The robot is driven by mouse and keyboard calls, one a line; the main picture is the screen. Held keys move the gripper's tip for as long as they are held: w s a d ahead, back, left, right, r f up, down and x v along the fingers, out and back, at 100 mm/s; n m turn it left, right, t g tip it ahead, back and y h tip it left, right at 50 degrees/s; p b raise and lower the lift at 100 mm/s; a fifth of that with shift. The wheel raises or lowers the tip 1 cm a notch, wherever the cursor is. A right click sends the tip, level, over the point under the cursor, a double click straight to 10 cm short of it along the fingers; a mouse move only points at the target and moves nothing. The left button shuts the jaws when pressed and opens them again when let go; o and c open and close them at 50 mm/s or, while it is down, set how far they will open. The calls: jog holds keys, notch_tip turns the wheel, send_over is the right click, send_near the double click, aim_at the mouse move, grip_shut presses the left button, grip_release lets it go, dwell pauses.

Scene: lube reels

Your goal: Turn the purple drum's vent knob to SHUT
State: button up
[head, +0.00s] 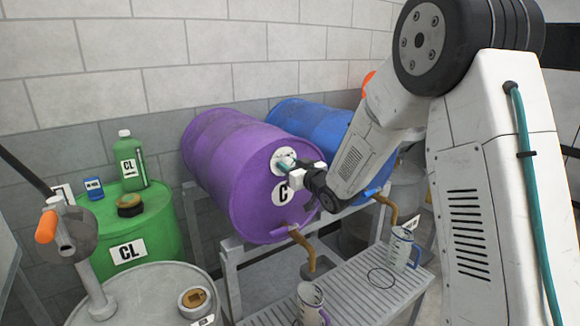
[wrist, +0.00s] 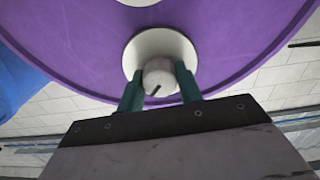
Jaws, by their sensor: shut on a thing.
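The purple drum (head: 232,165) lies on its side on a grey rack, its round end facing me. Its vent knob (wrist: 159,77) is a light grey knob with a dark pointer line, set on a round white plate (wrist: 160,47). My gripper (head: 287,169) is at the upper part of the drum's end. In the wrist view my gripper (wrist: 160,88) has its two teal fingers on either side of the knob, shut on it. The pointer line slants toward the lower left in that view. I cannot read the plate's markings.
A blue drum (head: 310,117) lies behind the purple one. Below are a brass tap (head: 303,248), a slatted grey shelf (head: 352,292) and two mugs (head: 311,302) (head: 401,247). A green drum (head: 165,225) carrying a green bottle (head: 127,158) stands left.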

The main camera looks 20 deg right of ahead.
jog(key=n, duration=0.4)
jog(key=shift+n, duration=0.3)
jog(key=n, duration=0.4)
jog(key=shift+n, duration=0.3)
jog(key=n, duration=0.4)
jog(key=shift+f, duration=0.1)
jog(key=shift+n, duration=2)
jog(key=o, duration=1)
